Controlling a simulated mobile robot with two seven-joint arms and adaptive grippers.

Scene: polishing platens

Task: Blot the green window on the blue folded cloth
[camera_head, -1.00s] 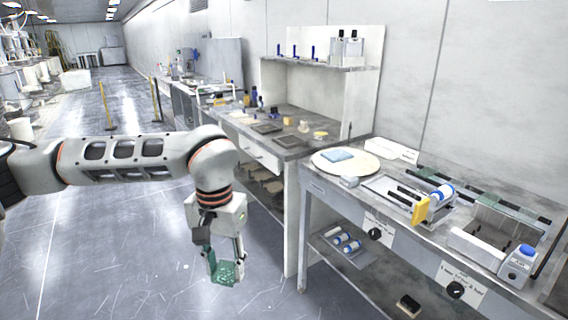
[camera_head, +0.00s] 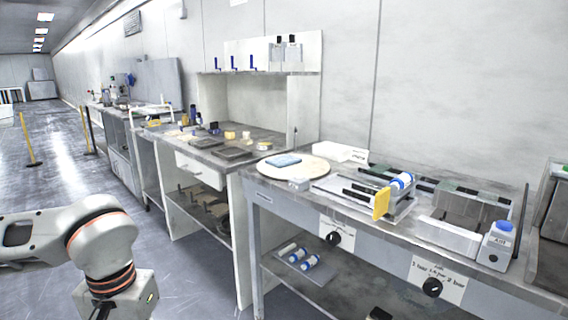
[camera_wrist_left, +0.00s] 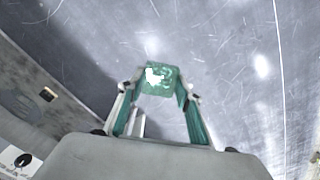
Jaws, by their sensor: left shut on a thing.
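The green window (camera_wrist_left: 161,79) is a square green pane with white glare patches, held between the fingertips of my left gripper (camera_wrist_left: 160,92) in the left wrist view. It hangs over the grey floor. In the head view my left wrist shows at the lower left, and its fingers and the window are cut off below the frame. The blue folded cloth (camera_head: 283,160) lies on a round cream disc (camera_head: 312,168) at the left end of the near bench, to the right of my left arm. My right gripper is in neither view.
The near bench (camera_head: 262,190) also holds a grey block (camera_head: 299,184), a rack with a yellow part (camera_head: 382,203) and a blue-capped bottle (camera_head: 497,245). Bottles (camera_head: 300,257) lie on its lower shelf. A second bench (camera_head: 195,152) stands beyond it. Open floor lies left.

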